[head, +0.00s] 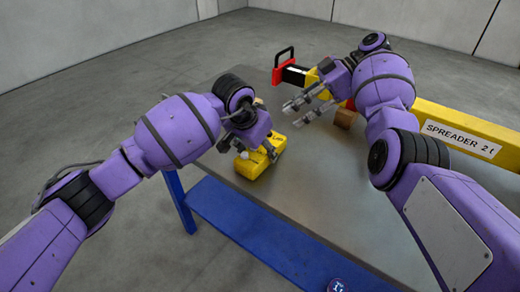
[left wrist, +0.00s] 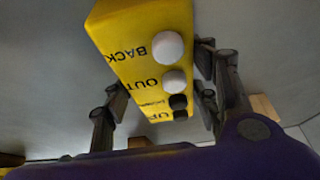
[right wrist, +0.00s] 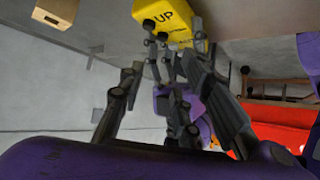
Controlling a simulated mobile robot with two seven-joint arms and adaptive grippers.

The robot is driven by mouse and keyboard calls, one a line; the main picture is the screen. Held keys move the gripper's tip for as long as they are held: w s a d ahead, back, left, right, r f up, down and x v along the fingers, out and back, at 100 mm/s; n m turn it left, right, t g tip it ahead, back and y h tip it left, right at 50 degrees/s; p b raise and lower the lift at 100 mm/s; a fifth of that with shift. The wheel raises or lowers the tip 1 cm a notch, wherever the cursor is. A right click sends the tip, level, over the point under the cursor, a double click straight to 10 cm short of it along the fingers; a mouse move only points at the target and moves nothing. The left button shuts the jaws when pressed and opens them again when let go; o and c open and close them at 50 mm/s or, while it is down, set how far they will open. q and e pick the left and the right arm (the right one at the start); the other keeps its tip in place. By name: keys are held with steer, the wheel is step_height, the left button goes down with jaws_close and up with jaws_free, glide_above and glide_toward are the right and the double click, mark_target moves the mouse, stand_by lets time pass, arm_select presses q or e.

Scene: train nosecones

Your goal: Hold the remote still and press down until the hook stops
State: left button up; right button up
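A yellow remote (head: 258,162) lies on the grey table. In the left wrist view the remote (left wrist: 140,50) shows white and black buttons and the words BACK, OUT and UP. My left gripper (head: 254,150) has a finger on each side of the remote and appears shut on it; the left wrist view shows the fingers (left wrist: 160,90) along both long edges. My right gripper (head: 300,106) is open and empty above the table, beyond the remote. In the right wrist view the UP end of the remote (right wrist: 165,16) shows past the fingers. I cannot make out a hook.
A yellow spreader beam (head: 460,120) marked SPREADER 2t lies along the table's right side, behind my right arm. A red part with a black handle (head: 284,66) stands at the far edge. The table's near middle (head: 320,190) is clear.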

arm_select(q)
steer(key=c, duration=0.8)
arm_select(e)
jaws_close()
stand_by(0.6)
